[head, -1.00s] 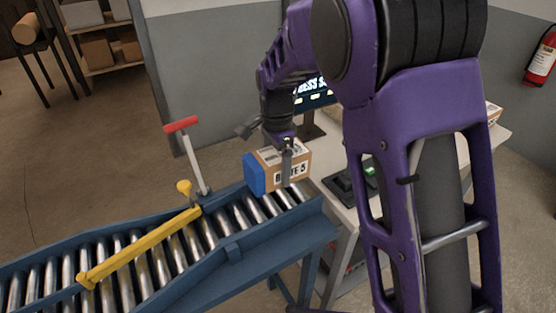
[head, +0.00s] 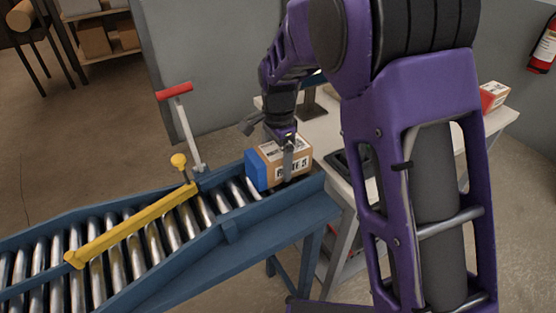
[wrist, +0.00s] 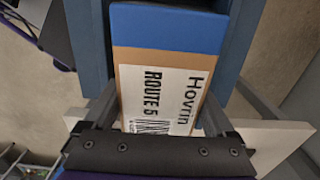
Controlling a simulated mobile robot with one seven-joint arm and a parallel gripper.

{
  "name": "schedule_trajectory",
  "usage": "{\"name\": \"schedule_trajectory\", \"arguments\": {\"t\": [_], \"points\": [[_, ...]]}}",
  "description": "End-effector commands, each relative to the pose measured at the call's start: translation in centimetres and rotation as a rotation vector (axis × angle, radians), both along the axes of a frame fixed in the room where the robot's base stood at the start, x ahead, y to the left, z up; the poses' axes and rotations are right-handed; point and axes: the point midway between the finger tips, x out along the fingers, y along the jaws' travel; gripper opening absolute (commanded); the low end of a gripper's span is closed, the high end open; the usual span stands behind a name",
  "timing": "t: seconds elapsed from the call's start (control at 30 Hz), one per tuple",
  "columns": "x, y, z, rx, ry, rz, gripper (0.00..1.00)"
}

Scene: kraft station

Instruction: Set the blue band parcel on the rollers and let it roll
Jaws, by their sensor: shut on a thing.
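The blue band parcel (head: 278,165) is a brown box with a blue end and a white label reading "ROUTE 5". My gripper (head: 289,150) is shut on it from above, with a finger on its near side. The parcel is at the upper right end of the roller conveyor (head: 240,228), low between the blue side rails; I cannot tell whether its underside touches the rollers. In the wrist view the parcel (wrist: 165,85) lies between both fingers, its blue end away from my gripper. A yellow bar (head: 135,228) crosses the rollers further down to the left.
A red-handled lever (head: 183,120) stands at the conveyor's far rail, near the yellow knob (head: 179,161). A white table (head: 325,130) adjoins the conveyor's right end, with another parcel (head: 494,96) on it. The rollers between parcel and yellow bar are clear.

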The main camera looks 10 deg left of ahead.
Motion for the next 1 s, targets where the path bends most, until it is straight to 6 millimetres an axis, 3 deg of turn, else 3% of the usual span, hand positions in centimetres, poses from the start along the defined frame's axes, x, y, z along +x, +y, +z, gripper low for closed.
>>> {"name": "schedule_trajectory", "arguments": {"t": [0.13,0.17,0.2,0.57,0.77,1.0], "points": [[0.0,0.0,0.1,0.001,-0.001,0.0,0.09],[0.0,0.0,0.1,0.001,-0.001,0.0,0.93],[0.0,0.0,0.1,0.001,-0.001,0.0,1.0],[0.1,0.0,0.9,0.001,-0.002,0.0,1.0],[0.1,0.1,4.7,0.004,-0.005,-0.001,1.0],[0.1,0.0,10.7,0.003,-0.005,0.0,1.0]]}}
